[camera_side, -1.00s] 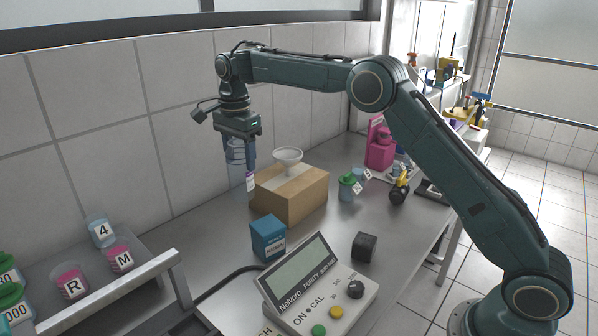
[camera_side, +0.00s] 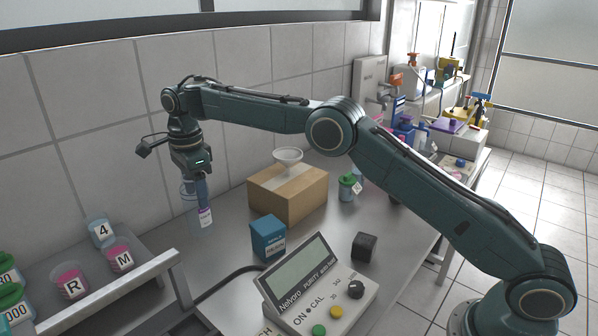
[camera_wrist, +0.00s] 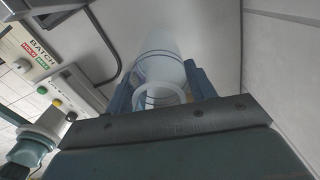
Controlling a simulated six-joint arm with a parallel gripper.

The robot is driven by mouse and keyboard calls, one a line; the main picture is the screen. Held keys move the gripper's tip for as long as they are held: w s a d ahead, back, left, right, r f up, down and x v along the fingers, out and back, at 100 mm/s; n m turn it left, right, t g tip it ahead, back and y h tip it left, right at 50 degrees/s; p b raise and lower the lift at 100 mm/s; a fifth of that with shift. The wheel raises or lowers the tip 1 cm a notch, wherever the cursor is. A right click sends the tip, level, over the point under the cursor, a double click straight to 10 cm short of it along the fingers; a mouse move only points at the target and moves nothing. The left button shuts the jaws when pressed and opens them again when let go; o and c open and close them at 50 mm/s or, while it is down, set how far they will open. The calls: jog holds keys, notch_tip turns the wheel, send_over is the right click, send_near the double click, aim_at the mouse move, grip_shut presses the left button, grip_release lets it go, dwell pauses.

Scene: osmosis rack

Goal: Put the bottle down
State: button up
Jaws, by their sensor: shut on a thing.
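My gripper (camera_side: 196,187) is shut on a clear bottle (camera_side: 203,219) with a small white label, left of the cardboard box in the side view. The bottle is upright, and its lower end is close to the bench top; I cannot tell whether it touches. In the wrist view the bottle (camera_wrist: 160,68) shows as a pale, translucent cylinder with an open round rim, between the two fingers of my gripper (camera_wrist: 163,88). The fingers hide part of its sides.
A cardboard box (camera_side: 287,196) with a white bowl (camera_side: 288,156) stands to the right. A blue box (camera_side: 268,239) and a meter (camera_side: 318,290) are nearer. A metal-railed shelf (camera_side: 115,290) with several labelled beakers lies at left. The tiled wall is close behind.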

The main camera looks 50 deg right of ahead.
aim_at(200, 213)
jog(key=shift+f, duration=3.15)
jog(key=o, duration=1)
jog(key=shift+f, duration=0.1)
jog(key=shift+c, duration=0.2)
notch_tip(200, 213, up, 12)
jog(key=shift+f, duration=0.2)
jog(key=shift+r, duration=0.3)
jog(key=shift+r, duration=0.1)
